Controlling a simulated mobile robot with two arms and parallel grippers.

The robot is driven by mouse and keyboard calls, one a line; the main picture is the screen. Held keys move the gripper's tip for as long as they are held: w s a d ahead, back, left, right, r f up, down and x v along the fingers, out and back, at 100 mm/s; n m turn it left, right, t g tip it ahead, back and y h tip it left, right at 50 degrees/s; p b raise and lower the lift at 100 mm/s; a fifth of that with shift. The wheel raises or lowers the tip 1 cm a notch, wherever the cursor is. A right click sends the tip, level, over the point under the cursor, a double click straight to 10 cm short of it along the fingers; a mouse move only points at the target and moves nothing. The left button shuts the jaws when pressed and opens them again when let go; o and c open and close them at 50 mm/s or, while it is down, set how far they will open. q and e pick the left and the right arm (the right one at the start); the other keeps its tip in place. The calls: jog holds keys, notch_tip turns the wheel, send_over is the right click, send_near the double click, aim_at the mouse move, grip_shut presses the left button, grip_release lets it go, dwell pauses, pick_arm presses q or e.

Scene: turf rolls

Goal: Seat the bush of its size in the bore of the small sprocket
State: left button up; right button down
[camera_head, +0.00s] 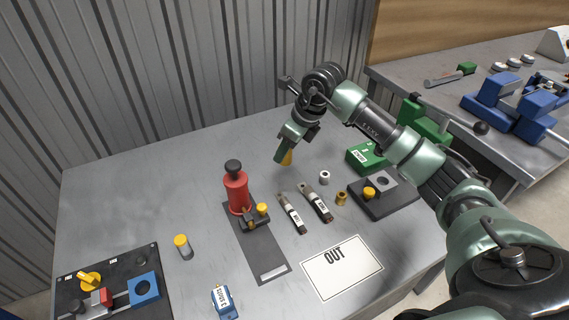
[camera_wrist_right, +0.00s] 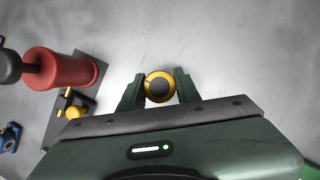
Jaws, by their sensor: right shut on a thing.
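My right gripper (camera_head: 285,152) is shut on a yellow round piece (camera_head: 287,158) above the back of the grey table. In the right wrist view the yellow piece (camera_wrist_right: 150,87) sits between the fingertips (camera_wrist_right: 158,88) and has a dark round middle; I cannot tell whether that is a bore. A small pale ring-like bush (camera_head: 324,177) and a small brass bush (camera_head: 341,199) stand on the table, right of the middle. I cannot make out a toothed sprocket. My left gripper is not in view.
A red press-like tool (camera_head: 237,190) stands left of my right gripper. Two tagged tools (camera_head: 291,213) (camera_head: 316,203), an OUT card (camera_head: 341,270), a green box (camera_head: 362,155) and a dark fixture (camera_head: 385,208) lie to the right. The table's back left is clear.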

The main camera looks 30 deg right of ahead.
jog(key=shift+f, duration=2.8)
jog(key=shift+f, duration=0.15)
jog(key=c, duration=1)
grip_release()
